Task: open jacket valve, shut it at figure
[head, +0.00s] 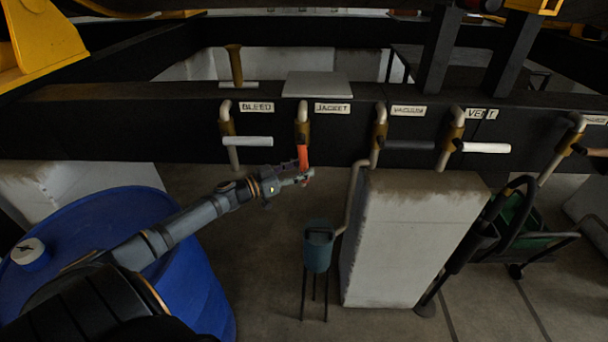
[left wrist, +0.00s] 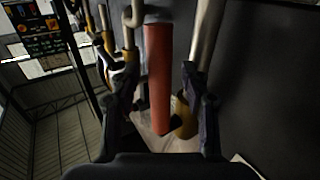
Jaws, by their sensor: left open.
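The jacket valve (head: 302,132) is a brass body on a pale pipe under the JACKET label (head: 332,108). Its red lever (head: 303,155) points down the picture from the body. My left gripper (head: 304,177) is at the lever's lower end. In the left wrist view the red lever (left wrist: 158,75) stands between the two open fingers (left wrist: 160,105), with gaps visible on both sides. I cannot tell whether either finger touches it. A dark panel (left wrist: 42,38) with orange and coloured readouts shows there, too small to read. My right gripper is not in view.
The bleed valve's white lever (head: 248,141) is left of the jacket valve. The vacuum valve's dark lever (head: 410,145) and vent valve's white lever (head: 485,147) are right. A blue drum (head: 190,250), grey-blue vessel on legs (head: 318,250) and pale block (head: 400,240) stand below.

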